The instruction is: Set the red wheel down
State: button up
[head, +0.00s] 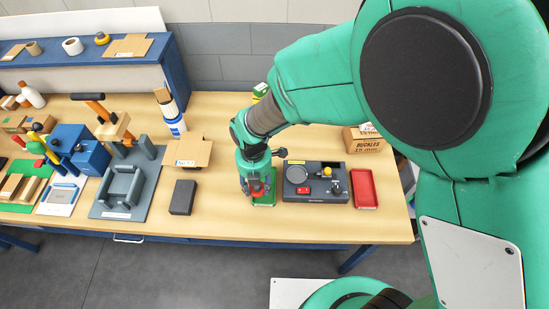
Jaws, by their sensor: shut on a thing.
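My gripper (257,194) points down over the bench, left of the dark grey device. It is shut on a red thing (257,187), which looks like the red wheel and is mostly covered by the fingers. Right below it is a small green tray or pad (266,202). I cannot tell whether the red wheel touches the green surface or hangs just above it.
Right of my gripper is the dark grey device (316,197) with a round plate, a red part and a yellow knob. Beyond it lies a red tray (365,204). Bare wood lies between block and gripper.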

jog(key=w+d+r, duration=0.2)
jog(key=w+d, duration=0.1)
jog(key=w, duration=0.7)
jog(key=w+d+r, duration=0.2)
jog(key=w+d, duration=0.1)
jog(key=w, duration=0.7)
jog(key=shift+w+d+r+n, duration=0.15)
jog(key=shift+w+d+n, duration=0.15)
jog(key=shift+f+b, duration=0.4)
jog(key=shift+f, duration=2.1)
jog(key=shift+f+b, duration=0.35)
jog(key=shift+f, duration=2.15)
jog(key=shift+f, duration=0.15)
